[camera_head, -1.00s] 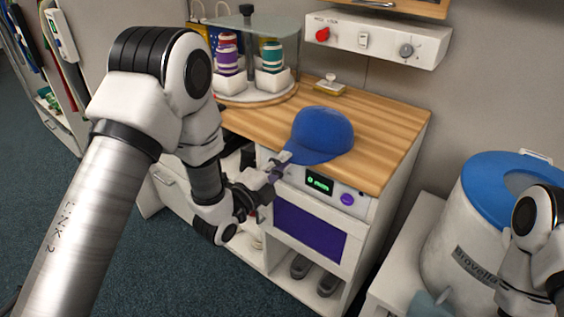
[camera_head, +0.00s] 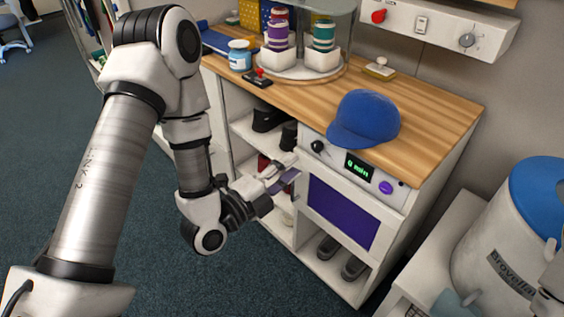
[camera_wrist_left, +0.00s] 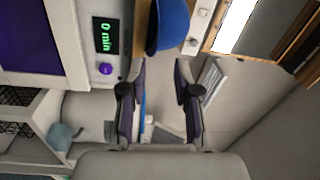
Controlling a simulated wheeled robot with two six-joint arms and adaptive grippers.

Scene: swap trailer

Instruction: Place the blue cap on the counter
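The blue cap (camera_head: 366,117) lies on the wooden counter (camera_head: 440,122), crown up, its brim towards the front edge. My left gripper (camera_head: 284,174) is in front of the cabinet, lower than the cap and to its left, clear of it. In the left wrist view the two fingers (camera_wrist_left: 160,84) are apart with nothing held between them. Part of the cap (camera_wrist_left: 169,24) shows at the top of that view, beyond the fingers. My right gripper is not in view; only a bit of my right arm shows at the lower right.
The cabinet front has a display panel (camera_head: 358,168) and a purple door (camera_head: 341,212). A round stand (camera_head: 300,72), a jar (camera_head: 240,56) and a red-knobbed item (camera_head: 258,78) stand at the back left. A white bin with blue lid (camera_head: 537,190) is at right.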

